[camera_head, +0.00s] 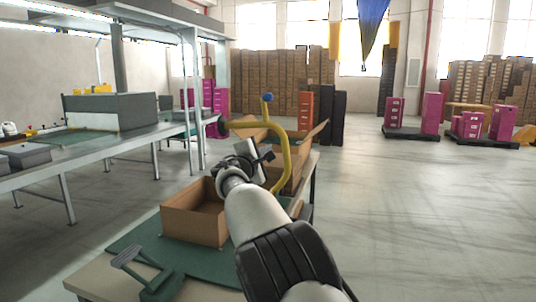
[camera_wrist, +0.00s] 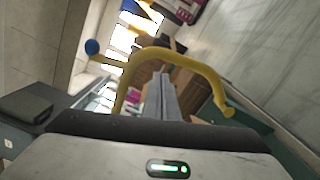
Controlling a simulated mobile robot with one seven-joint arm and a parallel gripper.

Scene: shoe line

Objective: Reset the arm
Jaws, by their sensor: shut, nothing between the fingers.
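My arm reaches forward from the bottom of the head view, over the work table. My gripper (camera_wrist: 162,80) shows in the wrist view with its two fingers together and nothing between them. In the head view the gripper end (camera_head: 247,158) is partly hidden behind the wrist, above and just beyond an open cardboard box (camera_head: 190,226). A yellow curved bar (camera_head: 284,158) with a blue ball end rises close beside the gripper. The bar also arches around the fingers in the wrist view (camera_wrist: 190,62); I cannot tell whether it touches them.
The table has a green mat (camera_head: 124,242) with a dark green tool (camera_head: 160,284) at its front. More open cardboard stands behind the bar. A long grey bench (camera_head: 90,150) is on the left. Pink boxes (camera_head: 432,112) stand on dark pallets at right.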

